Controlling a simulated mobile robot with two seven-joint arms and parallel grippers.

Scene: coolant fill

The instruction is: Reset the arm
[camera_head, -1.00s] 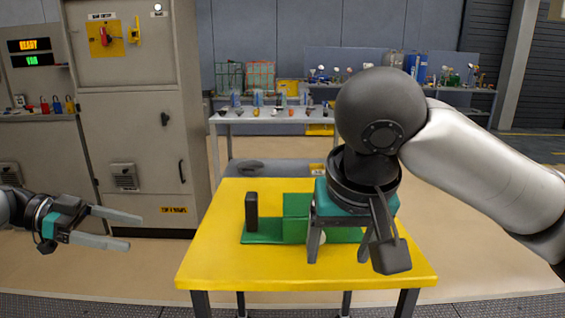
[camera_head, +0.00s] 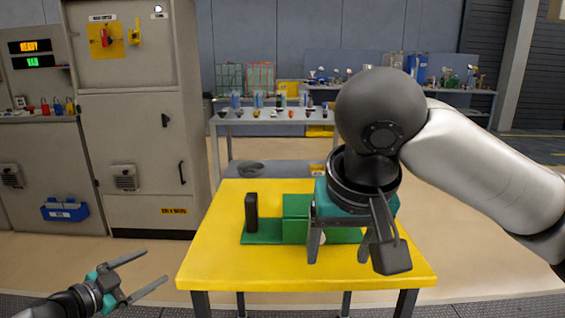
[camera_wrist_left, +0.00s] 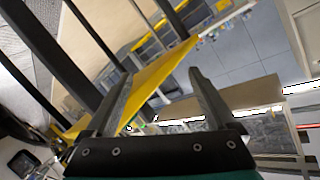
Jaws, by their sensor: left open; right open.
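My left gripper (camera_head: 147,275) is at the lower left in the head view, left of the yellow table and over the floor. Its two fingers are spread and nothing is between them. Its open fingers also show in the left wrist view (camera_wrist_left: 160,105). My right gripper (camera_head: 338,243) hangs over the right part of the yellow table (camera_head: 215,262), with its fingers pointing down and apart. A green fixture (camera_head: 296,208) with a dark upright block (camera_head: 251,212) lies on the table. The right gripper hides part of the fixture, and a small pale round thing shows behind its fingers.
A grey cabinet (camera_head: 140,135) with a red switch stands at the left. A blue bin (camera_head: 64,210) is at its lower left. A grey bench (camera_head: 225,118) with bottles and small items stands behind the table. Floor is clear between cabinet and table.

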